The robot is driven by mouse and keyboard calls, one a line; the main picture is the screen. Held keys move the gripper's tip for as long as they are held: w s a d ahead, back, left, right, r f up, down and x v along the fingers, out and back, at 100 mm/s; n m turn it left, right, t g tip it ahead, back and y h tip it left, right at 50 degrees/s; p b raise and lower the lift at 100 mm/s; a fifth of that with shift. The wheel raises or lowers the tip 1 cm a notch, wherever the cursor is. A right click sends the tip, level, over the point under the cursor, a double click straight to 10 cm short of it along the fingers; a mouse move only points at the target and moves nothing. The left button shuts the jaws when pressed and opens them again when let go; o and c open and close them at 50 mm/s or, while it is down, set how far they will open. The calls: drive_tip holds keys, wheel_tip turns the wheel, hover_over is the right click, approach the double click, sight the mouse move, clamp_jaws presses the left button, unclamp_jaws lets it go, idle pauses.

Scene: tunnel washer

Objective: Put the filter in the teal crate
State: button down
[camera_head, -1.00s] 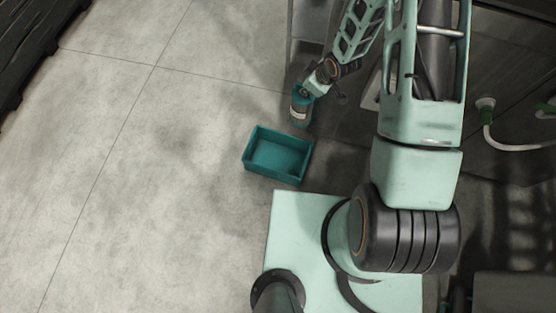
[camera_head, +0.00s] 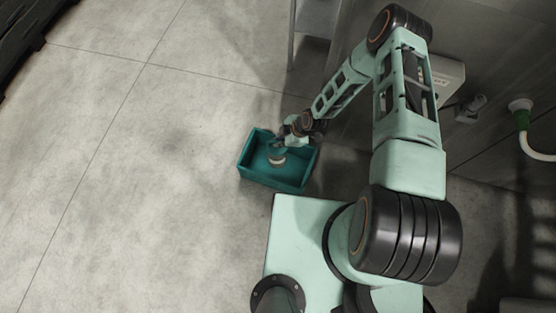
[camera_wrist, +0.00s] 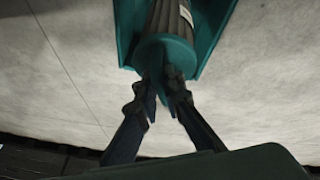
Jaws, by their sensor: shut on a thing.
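The filter (camera_head: 277,157) is a cylinder with a teal end cap, dark ribbed sides and a pale label. In the head view it is over the inside of the teal crate (camera_head: 264,178), an open-topped box on the floor. My gripper (camera_head: 284,146) is shut on the filter's near end. In the wrist view the gripper's dark fingers (camera_wrist: 162,84) meet at the teal cap of the filter (camera_wrist: 168,48), and the crate's walls (camera_wrist: 210,38) show on both sides. I cannot tell whether the filter touches the crate's bottom.
My base stands close to the crate's near side. A grey machine front (camera_head: 490,125) with a hose fitting (camera_head: 521,112) is at the right. A thin metal post (camera_head: 292,40) stands beyond the crate. The concrete floor (camera_head: 130,190) at the left is clear.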

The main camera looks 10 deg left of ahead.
wheel_tip(320, 180, down, 9)
drive_tip(key=shift+b, duration=1.15)
drive_tip(key=shift+f, duration=0.15)
drive_tip(key=c, duration=2.1)
unclamp_jaws()
drive_tip(key=p+v, duration=0.3)
drive_tip(key=v, duration=0.9)
